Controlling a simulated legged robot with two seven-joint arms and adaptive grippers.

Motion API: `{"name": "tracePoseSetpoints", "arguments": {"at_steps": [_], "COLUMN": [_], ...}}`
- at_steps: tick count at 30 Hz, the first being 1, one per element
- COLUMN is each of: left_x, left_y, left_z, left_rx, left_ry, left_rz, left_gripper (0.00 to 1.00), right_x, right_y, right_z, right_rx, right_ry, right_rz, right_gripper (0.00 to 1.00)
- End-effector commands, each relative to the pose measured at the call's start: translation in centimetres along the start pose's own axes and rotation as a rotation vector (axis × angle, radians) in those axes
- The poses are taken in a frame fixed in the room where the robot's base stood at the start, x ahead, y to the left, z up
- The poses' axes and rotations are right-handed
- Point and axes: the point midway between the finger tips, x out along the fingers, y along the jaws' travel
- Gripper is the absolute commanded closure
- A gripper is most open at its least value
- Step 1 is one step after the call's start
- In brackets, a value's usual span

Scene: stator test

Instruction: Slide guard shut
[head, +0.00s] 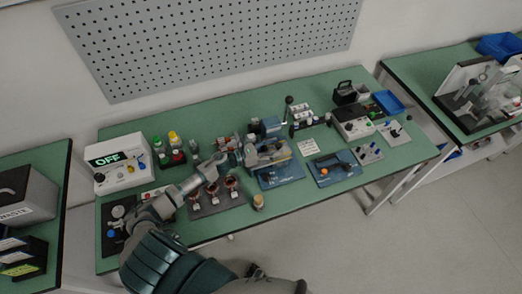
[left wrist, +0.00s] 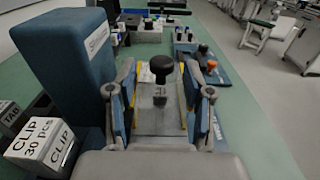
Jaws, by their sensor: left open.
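A fixture with a blue base (head: 283,176) stands near the front middle of the green bench. In the left wrist view it has a grey metal plate (left wrist: 160,121) between yellow-edged sides, and a black knob (left wrist: 161,67) on a short post. I cannot tell for certain which part is the guard. My left gripper (head: 250,153) is over the fixture. In the left wrist view its open fingers (left wrist: 163,100) stand on either side of the plate, with the knob ahead between them and apart from both. My right gripper is not identifiable.
A tall blue block (left wrist: 75,62) stands close left of my left gripper, with a white CLIP box (left wrist: 40,144) beside it. Another blue-based fixture with an orange knob (head: 324,171) is to the right. A white box reading OFF (head: 118,163) stands at the bench's left.

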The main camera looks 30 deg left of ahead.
Motion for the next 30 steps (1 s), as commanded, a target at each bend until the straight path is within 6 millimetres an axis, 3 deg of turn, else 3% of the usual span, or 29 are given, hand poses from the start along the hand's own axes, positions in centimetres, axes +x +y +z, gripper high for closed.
{"name": "tracePoseSetpoints", "arguments": {"at_steps": [6,12,30], "left_x": [-5.1,-8.0,-8.9], "left_y": [0.0,0.0,0.1], "left_z": [-0.2,-0.2,-0.1], "left_rx": [-0.002,-0.001,0.0], "left_ry": [0.005,0.004,0.002], "left_rz": [0.001,0.001,0.0], "left_gripper": [0.49,0.49,0.49], "right_x": [0.0,0.0,0.0], "right_y": [0.0,0.1,0.0], "right_z": [-0.1,-0.1,-0.1], "right_rx": [0.0,0.0,0.001], "right_ry": [0.0,0.0,0.0], "right_rz": [0.0,-0.001,0.0], "right_gripper": [0.73,0.73,0.73]}}
